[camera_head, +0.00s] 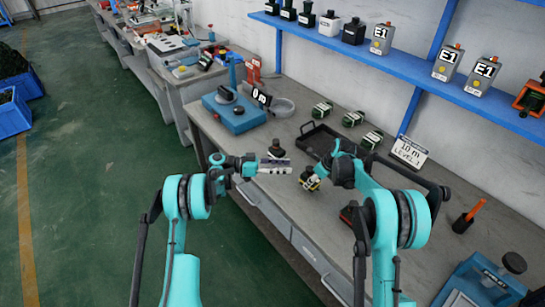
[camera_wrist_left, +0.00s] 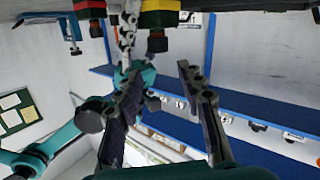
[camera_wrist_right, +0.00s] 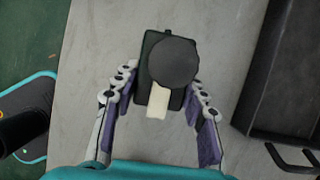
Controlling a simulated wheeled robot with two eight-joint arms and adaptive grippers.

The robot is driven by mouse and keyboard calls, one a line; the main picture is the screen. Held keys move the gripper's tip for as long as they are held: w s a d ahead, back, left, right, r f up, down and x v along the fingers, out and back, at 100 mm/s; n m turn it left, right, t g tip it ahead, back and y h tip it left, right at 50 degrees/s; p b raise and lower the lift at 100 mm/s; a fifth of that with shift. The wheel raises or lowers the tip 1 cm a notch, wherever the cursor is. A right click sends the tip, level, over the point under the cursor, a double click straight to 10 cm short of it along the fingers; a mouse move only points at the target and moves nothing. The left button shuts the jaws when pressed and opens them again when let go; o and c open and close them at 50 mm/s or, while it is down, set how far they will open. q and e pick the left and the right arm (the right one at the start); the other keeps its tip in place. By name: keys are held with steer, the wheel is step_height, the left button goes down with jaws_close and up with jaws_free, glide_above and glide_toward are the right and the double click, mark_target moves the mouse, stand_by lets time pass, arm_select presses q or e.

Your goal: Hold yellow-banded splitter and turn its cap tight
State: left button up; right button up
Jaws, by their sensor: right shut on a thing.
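The yellow-banded splitter (camera_head: 310,183) is at the front edge of the grey bench, dark with a yellow band. In the right wrist view its round dark cap (camera_wrist_right: 173,62) faces the camera, with a pale block (camera_wrist_right: 158,101) below it. My right gripper (camera_wrist_right: 155,88) has its fingers on both sides of the splitter's body. My left gripper (camera_head: 285,167) is left of the splitter, apart from it. In the left wrist view the left gripper (camera_wrist_left: 162,85) has its fingers spread with nothing between them. The yellow-banded splitter (camera_wrist_left: 160,18) shows beyond them, inverted.
A dark capped part (camera_head: 276,150) stands behind my left gripper. A black tray (camera_head: 318,141) and several green-banded parts (camera_head: 353,119) lie farther back. A blue device (camera_head: 235,113) stands left. A red-marked dark part (camera_head: 348,213) is near my right arm.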

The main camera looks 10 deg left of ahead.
arm_select(q)
steer(key=s+d+r+n+g+y, duration=0.1)
steer(key=s+d+r+n+y, duration=0.1)
steer(key=r+n+y, duration=0.4)
steer(key=s+d+r+n+y, duration=0.1)
steer(key=s+d+r+n, duration=0.1)
steer(key=r+n, duration=0.35)
steer(key=s+a+r+n+y, duration=0.2)
steer(key=s+r+n+y, duration=0.1)
steer(key=s+n, duration=0.3)
steer(key=s+a+r+n+t+y, duration=0.1)
steer(key=s+a+r+n+y, duration=0.1)
steer(key=s+r+n+y, duration=0.2)
steer(key=s+r+n, duration=0.1)
steer(key=s+n, duration=0.1)
steer(key=n, duration=0.1)
steer(key=shift+s+a+r, duration=0.2)
steer(key=shift+a+r, duration=0.05)
steer(key=shift+a, duration=0.05)
steer(key=shift+w, duration=0.1)
